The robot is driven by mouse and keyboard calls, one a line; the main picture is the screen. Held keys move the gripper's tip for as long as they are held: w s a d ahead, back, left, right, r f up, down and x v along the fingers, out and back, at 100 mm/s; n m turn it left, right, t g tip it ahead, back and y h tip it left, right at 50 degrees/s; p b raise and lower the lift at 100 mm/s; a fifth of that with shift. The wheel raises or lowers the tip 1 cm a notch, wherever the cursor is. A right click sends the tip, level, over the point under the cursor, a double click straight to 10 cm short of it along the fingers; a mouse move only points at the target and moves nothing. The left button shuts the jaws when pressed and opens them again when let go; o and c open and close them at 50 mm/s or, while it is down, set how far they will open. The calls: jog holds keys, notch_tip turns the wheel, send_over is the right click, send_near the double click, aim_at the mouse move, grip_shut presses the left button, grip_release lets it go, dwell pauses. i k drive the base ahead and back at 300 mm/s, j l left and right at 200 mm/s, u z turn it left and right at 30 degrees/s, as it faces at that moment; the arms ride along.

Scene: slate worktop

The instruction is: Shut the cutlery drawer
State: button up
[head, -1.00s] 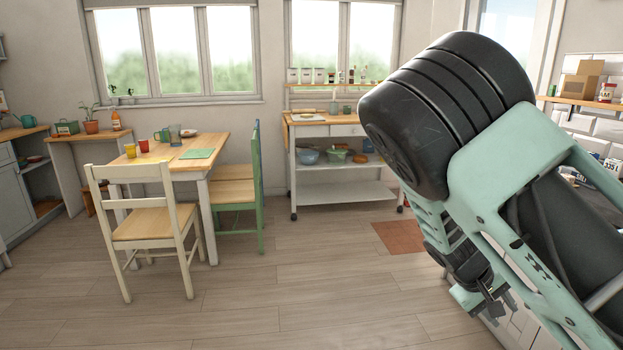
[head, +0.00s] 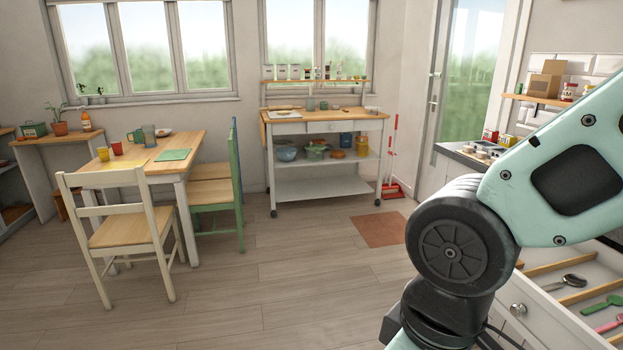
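The cutlery drawer (head: 548,318) is at the lower right of the head view and stands open. Its white front has a round metal knob (head: 518,310). Inside are wooden dividers (head: 588,294), a metal spoon (head: 566,283), a green utensil (head: 602,304) and part of a pink one (head: 610,326). My arm crosses above and to the left of the drawer and hides part of it. The drawer's right side is cut off by the picture edge. My gripper is not in view.
The slate worktop (head: 462,156) runs behind my arm at the right, with small jars (head: 484,152) on it. A white trolley (head: 322,187) stands at the back. A table (head: 160,165) and chairs are at the left.

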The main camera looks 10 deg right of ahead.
aim_at(553, 321)
jog(key=k+j+z, duration=0.1)
jog(key=z, duration=1.25)
jog(key=k+l, duration=0.05)
